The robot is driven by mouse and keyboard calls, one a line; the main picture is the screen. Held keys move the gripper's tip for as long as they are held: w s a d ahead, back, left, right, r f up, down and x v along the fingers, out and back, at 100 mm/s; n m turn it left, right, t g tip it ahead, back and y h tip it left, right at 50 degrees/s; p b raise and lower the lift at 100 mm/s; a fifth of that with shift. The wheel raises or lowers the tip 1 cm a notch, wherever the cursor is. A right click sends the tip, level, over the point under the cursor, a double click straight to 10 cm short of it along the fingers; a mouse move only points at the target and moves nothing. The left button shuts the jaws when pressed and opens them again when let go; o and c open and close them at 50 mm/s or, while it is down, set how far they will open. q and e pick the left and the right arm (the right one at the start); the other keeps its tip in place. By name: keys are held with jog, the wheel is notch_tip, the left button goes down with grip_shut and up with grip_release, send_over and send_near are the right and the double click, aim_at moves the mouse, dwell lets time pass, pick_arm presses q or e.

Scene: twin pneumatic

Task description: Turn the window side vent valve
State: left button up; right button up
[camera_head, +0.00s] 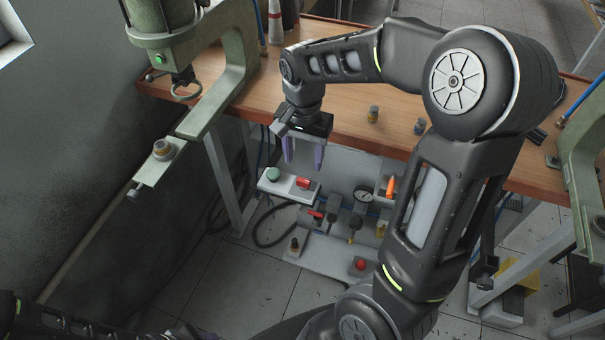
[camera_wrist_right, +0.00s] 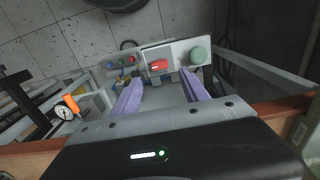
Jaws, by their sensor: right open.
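A pneumatic panel (camera_head: 335,255) stands below the bench edge. On its window side, a red lever (camera_head: 316,214) sits on a small fitting; an orange handle (camera_head: 390,187) stands on the other side, near a round gauge (camera_head: 363,194). The orange handle (camera_wrist_right: 72,103) and gauge (camera_wrist_right: 63,112) also show in the right wrist view. Which part is the vent valve I cannot tell for sure. My right gripper (camera_head: 304,152) is open and empty, its purple fingers pointing down above the panel, apart from the valves. It also shows in the wrist view (camera_wrist_right: 161,92). My left gripper is out of view.
A white box with a green button (camera_head: 273,174) and red switch (camera_head: 303,183) lies just below my right fingers. The wooden bench (camera_head: 345,125) edge is close behind the gripper. A green press (camera_head: 235,60) stands at left. A red knob (camera_head: 361,264) sits low on the panel.

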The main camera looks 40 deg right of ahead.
aim_at(303, 180)
notch_tip(303, 180, down, 8)
jog(key=shift+r, duration=0.25)
jog(key=shift+c, duration=0.4)
grip_shut()
